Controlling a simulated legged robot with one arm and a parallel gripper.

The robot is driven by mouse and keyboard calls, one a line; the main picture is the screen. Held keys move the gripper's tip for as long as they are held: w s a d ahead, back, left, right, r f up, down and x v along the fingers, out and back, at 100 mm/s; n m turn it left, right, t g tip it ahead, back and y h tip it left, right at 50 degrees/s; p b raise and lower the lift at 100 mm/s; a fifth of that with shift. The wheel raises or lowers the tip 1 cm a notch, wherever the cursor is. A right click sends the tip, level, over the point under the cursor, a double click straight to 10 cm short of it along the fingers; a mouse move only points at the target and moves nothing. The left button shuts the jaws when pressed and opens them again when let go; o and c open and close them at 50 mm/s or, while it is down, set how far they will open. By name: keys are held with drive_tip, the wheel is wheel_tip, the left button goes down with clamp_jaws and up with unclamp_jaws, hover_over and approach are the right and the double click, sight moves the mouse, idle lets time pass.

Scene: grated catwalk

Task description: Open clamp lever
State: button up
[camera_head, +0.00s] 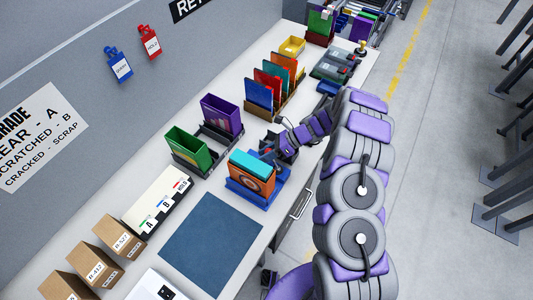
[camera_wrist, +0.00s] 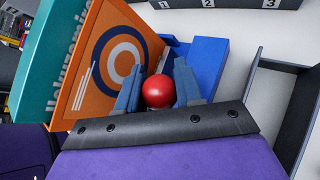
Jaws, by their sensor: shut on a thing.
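The clamp is a blue fixture (camera_head: 240,193) on the bench, holding an orange panel with a white and blue ring mark (camera_head: 262,176) and a teal piece (camera_head: 253,158) behind it. In the wrist view the orange panel (camera_wrist: 95,75) and the blue fixture (camera_wrist: 203,62) show close up. A red ball knob (camera_wrist: 158,91), which looks like the lever's end, sits between the two blue-grey fingers. My gripper (camera_wrist: 158,92) is shut on this knob, beside the orange panel. In the head view my gripper (camera_head: 279,151) is at the fixture's right side. The lever's shaft is hidden.
A blue mat (camera_head: 211,238) lies on the bench to the lower left. Cardboard boxes (camera_head: 119,234) line the wall side. A dark rack edge (camera_wrist: 285,110) is close to my gripper's right.

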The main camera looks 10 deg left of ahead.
drive_tip(key=o, duration=0.6)
drive_tip(key=shift+s, duration=0.1)
drive_tip(key=o, duration=0.4)
drive_tip(key=shift+a, duration=0.2)
drive_tip(key=v, duration=1.7)
drive_tip(key=shift+w+d, duration=0.15)
drive_tip(key=shift+w, duration=0.15)
